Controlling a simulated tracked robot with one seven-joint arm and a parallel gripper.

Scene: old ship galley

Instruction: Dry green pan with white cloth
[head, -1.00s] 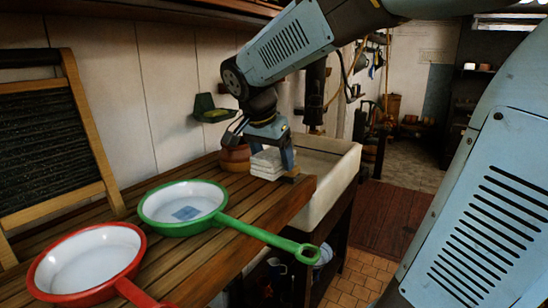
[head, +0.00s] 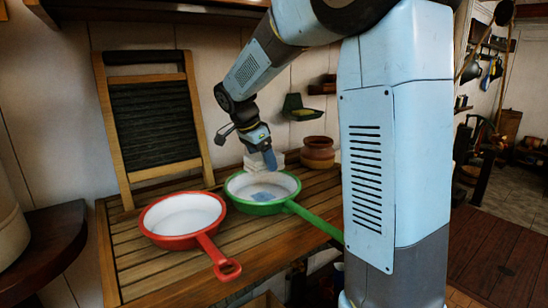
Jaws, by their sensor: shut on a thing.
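The green pan (head: 234,198) stands on the slatted wooden counter, its white inside facing up and its long green handle (head: 318,222) running to the right, partly behind my arm. A bluish wet-looking patch (head: 264,194) lies on the pan's floor. My gripper (head: 262,159) is shut on the folded white cloth (head: 254,162) at the back of the pan. The gripper partly hides the cloth. I cannot tell whether the cloth touches the pan.
A red pan (head: 160,238) stands close to the left of the green one. A clay pot (head: 318,152) stands behind on the right. A washboard (head: 155,120) leans on the back wall. My arm hides part of the counter's right side.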

